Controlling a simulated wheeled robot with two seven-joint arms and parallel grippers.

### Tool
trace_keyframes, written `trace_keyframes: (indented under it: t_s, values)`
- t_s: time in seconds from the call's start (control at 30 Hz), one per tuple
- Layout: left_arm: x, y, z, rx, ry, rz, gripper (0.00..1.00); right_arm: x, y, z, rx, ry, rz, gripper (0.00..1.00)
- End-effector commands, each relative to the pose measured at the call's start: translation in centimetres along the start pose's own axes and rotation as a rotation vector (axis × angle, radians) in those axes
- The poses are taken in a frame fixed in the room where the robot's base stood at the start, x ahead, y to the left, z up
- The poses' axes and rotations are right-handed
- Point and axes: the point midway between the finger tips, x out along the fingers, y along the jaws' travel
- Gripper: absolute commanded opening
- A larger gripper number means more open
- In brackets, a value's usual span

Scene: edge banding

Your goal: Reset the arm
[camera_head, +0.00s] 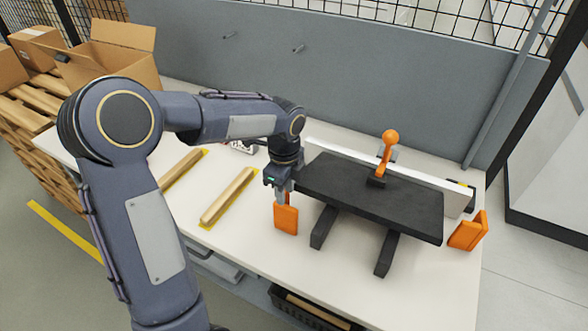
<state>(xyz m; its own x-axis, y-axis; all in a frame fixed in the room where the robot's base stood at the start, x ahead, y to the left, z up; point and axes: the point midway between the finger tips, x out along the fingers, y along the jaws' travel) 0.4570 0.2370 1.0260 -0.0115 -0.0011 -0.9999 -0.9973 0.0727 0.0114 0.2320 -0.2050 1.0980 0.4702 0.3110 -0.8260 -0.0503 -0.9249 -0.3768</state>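My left arm reaches in from the left. Its gripper (283,191) points down beside the left end of a dark board (345,187). An orange block (287,219) shows right below the fingers. I cannot tell whether the fingers hold it, only touch it or stand in front of it, nor how far apart they are. The board lies on dark support bars (386,254), with a white strip (425,184) along its back edge. An orange-handled clamp (386,160) stands on the board near that edge. My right gripper is not in view.
Two wooden bars (228,196) on yellow markings lie left on the white table (255,255). Another orange piece (466,233) stands at the table's right side. A grey panel (335,85) closes the back. Cardboard boxes (115,50) are at the far left.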

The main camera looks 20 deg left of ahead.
Motion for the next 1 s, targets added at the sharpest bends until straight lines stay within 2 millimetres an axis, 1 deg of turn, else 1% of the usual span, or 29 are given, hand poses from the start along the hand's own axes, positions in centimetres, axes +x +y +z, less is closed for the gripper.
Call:
trace_keyframes:
  t_s: [0.03,0.2,0.27,0.37,0.47,0.5,0.63,0.7,0.8,0.9,1.0]
  values:
    - [-0.6,-0.4,-0.2,0.001,0.001,-0.016,0.41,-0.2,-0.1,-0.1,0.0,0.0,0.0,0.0]
    - [-0.6,-0.2,-0.1,-0.013,0.001,-0.017,0.41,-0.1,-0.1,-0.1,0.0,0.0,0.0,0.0]
    - [-1.0,0.3,0.0,-0.041,0.004,-0.024,0.41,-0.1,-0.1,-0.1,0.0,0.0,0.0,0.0]
    - [-2.4,1.9,0.2,-0.152,0.018,-0.05,0.41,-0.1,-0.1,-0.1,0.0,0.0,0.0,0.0]
    - [-4.7,5.1,0.4,-0.367,0.058,-0.096,0.41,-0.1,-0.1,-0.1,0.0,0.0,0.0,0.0]
    - [-5.6,6.7,0.3,-0.479,0.086,-0.117,0.41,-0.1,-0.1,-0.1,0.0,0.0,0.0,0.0]
    - [-7.4,11.9,-0.3,-0.841,0.203,-0.167,0.41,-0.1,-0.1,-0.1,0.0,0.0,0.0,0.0]
    - [-7.9,14.6,-0.9,-1.036,0.285,-0.184,0.41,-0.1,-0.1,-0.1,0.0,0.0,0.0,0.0]
    - [-8.0,17.8,-2.0,-1.287,0.41,-0.188,0.41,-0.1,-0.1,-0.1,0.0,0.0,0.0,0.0]
    - [-7.7,20.1,-3.0,-1.49,0.53,-0.172,0.41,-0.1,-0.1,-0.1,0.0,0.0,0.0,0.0]
    - [-7.3,21.5,-3.9,-1.628,0.62,-0.145,0.41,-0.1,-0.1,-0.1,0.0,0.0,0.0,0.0]
